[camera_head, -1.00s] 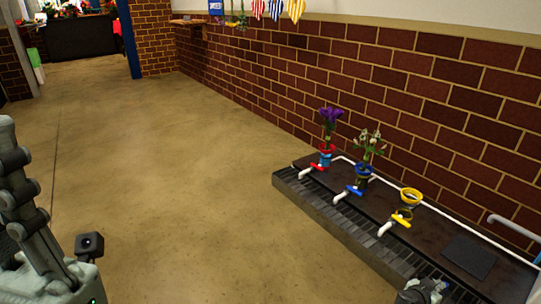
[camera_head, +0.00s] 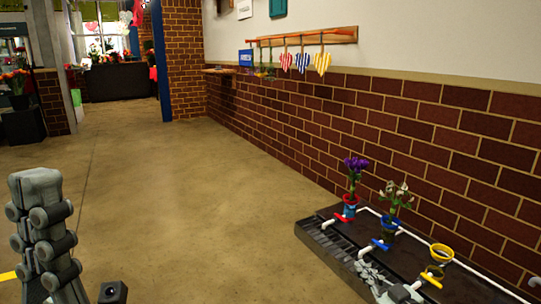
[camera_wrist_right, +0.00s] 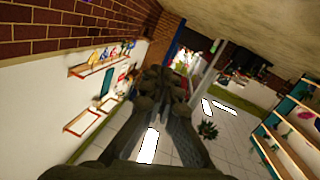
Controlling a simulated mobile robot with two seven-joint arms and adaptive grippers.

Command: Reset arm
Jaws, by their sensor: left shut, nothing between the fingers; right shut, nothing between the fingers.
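My left gripper (camera_head: 38,180) points upward at the left edge of the head view, shut and empty, over open floor. My right gripper (camera_head: 372,272) is at the bottom right of the head view, in front of the black station's (camera_head: 312,232) slatted front edge in the picture. In the right wrist view my right gripper (camera_wrist_right: 165,80) is shut with nothing between its fingers. Whether it touches the station, I cannot tell.
The station has a red-rimmed vase (camera_head: 350,205) with purple flowers, a blue-rimmed vase (camera_head: 390,227) with white flowers, and a yellow-rimmed holder (camera_head: 441,253). A brick wall (camera_head: 400,130) stands behind. The floor (camera_head: 190,210) is clear.

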